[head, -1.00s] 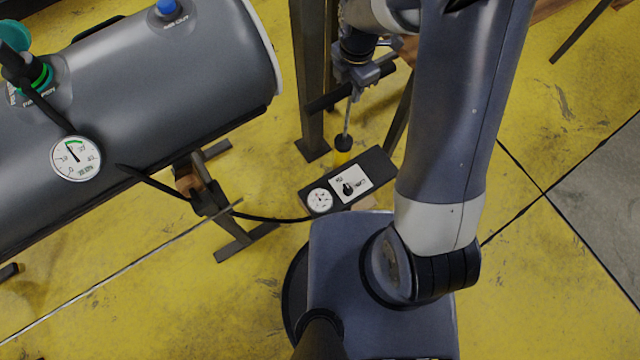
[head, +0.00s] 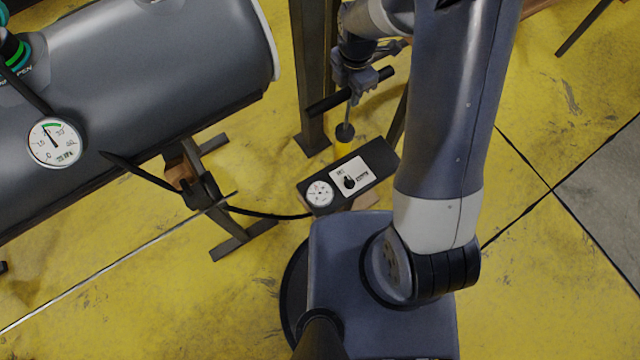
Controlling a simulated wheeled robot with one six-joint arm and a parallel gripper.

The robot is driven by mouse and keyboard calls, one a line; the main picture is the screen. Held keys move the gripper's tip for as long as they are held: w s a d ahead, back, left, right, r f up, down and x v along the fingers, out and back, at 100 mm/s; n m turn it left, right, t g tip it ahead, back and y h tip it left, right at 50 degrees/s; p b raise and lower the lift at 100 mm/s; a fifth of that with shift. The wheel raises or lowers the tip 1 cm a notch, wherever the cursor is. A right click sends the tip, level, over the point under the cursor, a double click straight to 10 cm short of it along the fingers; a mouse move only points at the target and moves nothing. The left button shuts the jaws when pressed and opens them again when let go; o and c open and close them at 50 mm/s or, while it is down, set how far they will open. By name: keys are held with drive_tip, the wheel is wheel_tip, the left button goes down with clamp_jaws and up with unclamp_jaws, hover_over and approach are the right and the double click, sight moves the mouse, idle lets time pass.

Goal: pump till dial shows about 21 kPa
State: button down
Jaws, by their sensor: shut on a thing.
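My gripper (head: 356,82) is shut on the black crossbar handle (head: 322,103) of the upright pump. A thin metal rod (head: 349,113) runs from the handle down to a black collar (head: 345,131) on the yellow pump body (head: 343,149). The handle is above the collar, with a short length of rod showing. The round white dial (head: 55,142) sits on the grey boat tube at the left. Its needle points up and slightly left, near the green arc at the top; the numbers are too small to read surely.
The grey boat tube (head: 150,75) rests on a dark metal stand (head: 240,240). A black hose (head: 265,216) runs to a black box (head: 374,163) with a small white gauge (head: 320,194) and a knob panel. A dark post (head: 312,75) stands beside the pump. Yellow floor is open at lower left.

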wheel_tip(320, 180, down, 13)
drive_tip(key=b, duration=0.8)
drive_tip(key=shift+s+b, duration=0.1)
drive_tip(key=shift+b, duration=0.25)
drive_tip(key=shift+r+p, duration=0.3)
drive_tip(key=shift+r, duration=0.15)
drive_tip(key=shift+r+p, duration=0.35)
drive_tip(key=r+p, duration=0.5)
drive_tip(key=r, duration=0.2)
drive_tip(key=r+p, duration=0.6)
drive_tip(key=r, duration=0.2)
drive_tip(key=r+p, duration=0.5)
drive_tip(key=r, duration=0.2)
drive_tip(key=shift+w+r+p, duration=0.15)
drive_tip(key=shift+w+p, duration=0.15)
drive_tip(key=f+b, duration=0.6)
drive_tip(key=f, duration=0.2)
drive_tip(key=f+b, duration=0.6)
drive_tip(key=f, duration=0.2)
drive_tip(key=f+b, duration=0.6)
drive_tip(key=f, duration=0.2)
drive_tip(key=shift+s, duration=0.3)
drive_tip(key=shift+r, duration=0.35)
drive_tip(key=shift+r+p, duration=0.1)
drive_tip(key=shift+p, duration=0.2)
drive_tip(key=c, duration=1)
unclamp_jaws()
drive_tip(key=shift+w, duration=0.1)
